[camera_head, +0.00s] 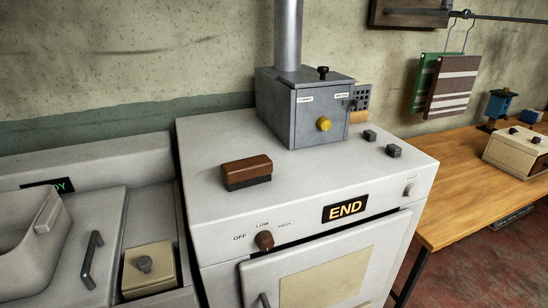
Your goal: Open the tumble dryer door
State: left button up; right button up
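The tumble dryer (215,170) is the white machine in the middle, with a lit "END" display (345,208) and a brown knob (264,240) marked OFF, LOW and HIGH. Its white door (379,255) is on the front, at the bottom of the view, with a beige panel (325,282). A dark gap runs along the door's top and left edges; I cannot tell whether it is latched. The top of a dark handle (264,300) shows at the door's lower left. The lower door is cut off by the frame. Neither of my grippers is in view.
On the dryer stand a grey metal box (275,108) with a pipe and a brown brush-like block (247,172). Another white machine (95,152) stands left. A wooden table (462,190) is at right, with red floor (460,275) below it.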

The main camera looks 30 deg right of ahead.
aim_at(350, 268)
jog(key=z, duration=1.45)
